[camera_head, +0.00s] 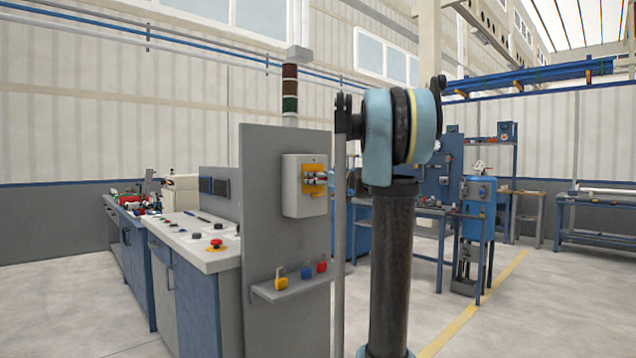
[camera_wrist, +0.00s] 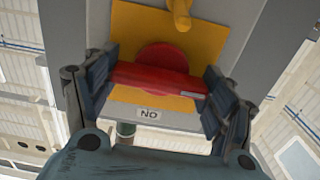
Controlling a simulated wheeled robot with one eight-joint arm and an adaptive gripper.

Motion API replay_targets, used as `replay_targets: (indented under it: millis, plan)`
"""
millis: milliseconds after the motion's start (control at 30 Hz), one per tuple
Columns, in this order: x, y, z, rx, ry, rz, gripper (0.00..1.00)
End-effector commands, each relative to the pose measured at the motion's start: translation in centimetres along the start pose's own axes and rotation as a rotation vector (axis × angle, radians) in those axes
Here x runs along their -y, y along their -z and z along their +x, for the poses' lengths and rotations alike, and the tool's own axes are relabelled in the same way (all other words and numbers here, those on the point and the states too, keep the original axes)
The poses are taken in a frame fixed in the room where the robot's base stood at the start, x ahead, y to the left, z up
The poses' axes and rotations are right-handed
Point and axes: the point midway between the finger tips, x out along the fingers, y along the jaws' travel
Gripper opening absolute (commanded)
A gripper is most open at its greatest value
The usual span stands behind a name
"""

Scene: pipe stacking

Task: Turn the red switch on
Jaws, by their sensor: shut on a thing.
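The red switch (camera_wrist: 165,60) is a round red knob with a bar handle on a yellow plate (camera_wrist: 222,40). In the wrist view its bar lies nearly level, tilted slightly down to the right. My gripper (camera_wrist: 156,82) has one finger at each end of the bar and is shut on it. A white label (camera_wrist: 148,114) on the grey box below the plate reads "NO", which fits "ON" seen upside down. In the head view the grey switch box (camera_head: 292,185) is on an upright panel; the switch is small there and my gripper is hard to make out.
The grey panel (camera_head: 285,228) has a small shelf with yellow, blue and red padlocks (camera_head: 308,271). A control desk (camera_head: 211,258) with a red button stands to its left. A stack light (camera_head: 290,90) rises behind the panel. Blue machines (camera_head: 478,225) stand at right, beyond open floor.

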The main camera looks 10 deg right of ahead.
Motion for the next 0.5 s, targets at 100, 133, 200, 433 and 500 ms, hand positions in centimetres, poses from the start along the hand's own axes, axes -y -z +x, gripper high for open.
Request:
replay_targets:
  millis: [100, 133, 200, 433, 500]
  plan:
    - [-0.15, 0.02, -0.01, 0.000, -0.003, 0.025, 0.52]
    - [-0.16, 0.02, -0.01, 0.000, -0.003, 0.035, 0.52]
    - [-0.19, 0.02, 0.00, 0.000, -0.003, 0.065, 0.52]
    - [-0.32, 0.01, 0.01, 0.000, -0.004, 0.227, 0.52]
    - [-0.36, 0.00, 0.01, 0.000, -0.004, 0.291, 0.52]
